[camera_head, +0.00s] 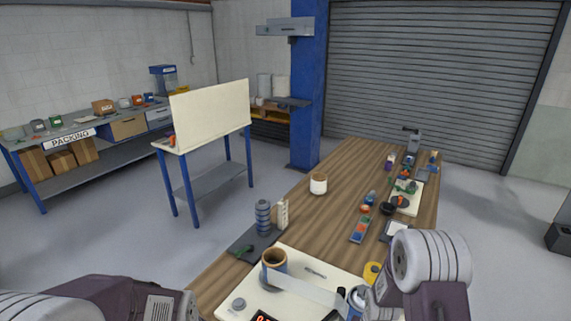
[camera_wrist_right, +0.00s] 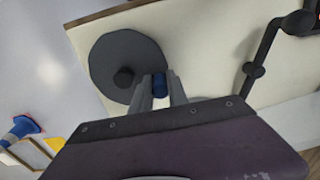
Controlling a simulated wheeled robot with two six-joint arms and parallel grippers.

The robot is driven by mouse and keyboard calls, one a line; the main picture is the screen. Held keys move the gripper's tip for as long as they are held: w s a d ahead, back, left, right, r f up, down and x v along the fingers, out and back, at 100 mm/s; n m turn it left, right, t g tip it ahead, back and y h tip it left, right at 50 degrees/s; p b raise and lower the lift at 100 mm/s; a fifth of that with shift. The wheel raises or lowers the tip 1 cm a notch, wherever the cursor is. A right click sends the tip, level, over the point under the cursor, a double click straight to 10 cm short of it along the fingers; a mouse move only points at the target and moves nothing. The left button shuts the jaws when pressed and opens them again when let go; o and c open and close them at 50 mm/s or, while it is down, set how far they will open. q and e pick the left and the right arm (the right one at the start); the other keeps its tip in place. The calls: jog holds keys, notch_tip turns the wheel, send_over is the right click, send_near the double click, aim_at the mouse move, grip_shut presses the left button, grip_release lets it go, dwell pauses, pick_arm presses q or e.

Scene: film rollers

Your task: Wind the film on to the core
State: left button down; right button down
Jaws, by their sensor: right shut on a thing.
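A brown and blue roll (camera_head: 273,265) stands on the cream board (camera_head: 247,300) at the near end of the table. A pale strip (camera_head: 315,290) runs from it rightwards to a blue and white part (camera_head: 355,300), partly hidden by my right arm. In the right wrist view, my right gripper (camera_wrist_right: 160,82) is shut on a small blue cylinder (camera_wrist_right: 160,88). The cylinder is at the edge of a dark grey disc (camera_wrist_right: 110,60) with a central knob. A dark crank (camera_wrist_right: 268,50) is to the right. My left arm enters at lower left; its fingers are out of sight.
A grey ribbed stack (camera_head: 263,217) and a cream holed block (camera_head: 283,214) stand behind the board. A yellow roll (camera_head: 373,272) lies near my right arm. A white and brown jar (camera_head: 318,184) stands farther back. Small items crowd the right side.

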jog(key=shift+s+a, duration=0.25)
jog(key=shift+a, duration=0.1)
jog(key=shift+s+a, duration=0.35)
jog(key=shift+s, duration=0.3)
jog(key=shift+s+a, duration=0.2)
jog(key=shift+s, duration=0.2)
jog(key=shift+s+a, duration=0.1)
jog(key=shift+s, duration=0.6)
jog(key=c, duration=1.1)
grip_release()
jog(key=shift+c, duration=0.2)
jog(key=o, duration=0.7)
